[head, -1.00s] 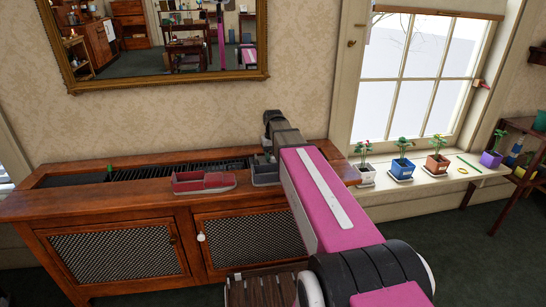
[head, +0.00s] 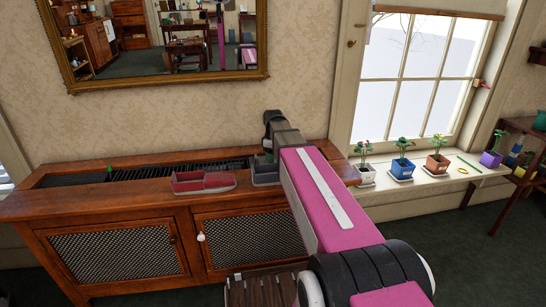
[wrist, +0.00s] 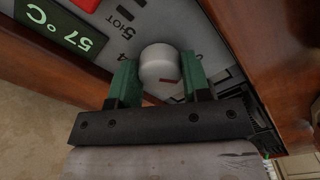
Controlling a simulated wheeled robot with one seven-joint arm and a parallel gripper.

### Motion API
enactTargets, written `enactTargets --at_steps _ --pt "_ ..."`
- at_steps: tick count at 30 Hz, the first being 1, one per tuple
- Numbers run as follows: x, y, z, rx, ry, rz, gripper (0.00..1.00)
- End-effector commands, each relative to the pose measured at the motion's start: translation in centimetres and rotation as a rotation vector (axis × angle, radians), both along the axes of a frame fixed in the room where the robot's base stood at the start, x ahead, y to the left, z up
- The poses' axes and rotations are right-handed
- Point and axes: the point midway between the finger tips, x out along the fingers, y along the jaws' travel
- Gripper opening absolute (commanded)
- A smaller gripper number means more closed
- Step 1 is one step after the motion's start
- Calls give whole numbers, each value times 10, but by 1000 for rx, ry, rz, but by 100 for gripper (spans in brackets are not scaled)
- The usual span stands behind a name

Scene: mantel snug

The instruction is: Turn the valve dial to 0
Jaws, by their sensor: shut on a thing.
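The valve dial (wrist: 158,62) is a pale round knob on a grey plate (wrist: 206,45), seen close up in the wrist view. Printed on the plate beside it are "HOT", a 5 and a 4; the other marks are hidden or cut off. My gripper (wrist: 160,77) has one green finger on each side of the knob and is shut on it. I cannot clearly read where the dial points. In the head view my arm hides the dial.
A green display (wrist: 60,28) reads 57 °C beside the dial. Wooden edges border the plate. In the head view, a red tray (head: 204,183) and a grey tray (head: 265,174) sit on the wooden cabinet (head: 120,205) near my arm. Potted plants (head: 402,168) line the windowsill.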

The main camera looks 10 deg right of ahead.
Motion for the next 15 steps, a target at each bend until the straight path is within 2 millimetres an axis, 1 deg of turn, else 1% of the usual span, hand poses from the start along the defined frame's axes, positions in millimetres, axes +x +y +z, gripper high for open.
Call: enactTargets --at_steps 6,15 --pt "1 0 1 0 -1 125 20" --pt "1 0 0 0 -2 205 20"
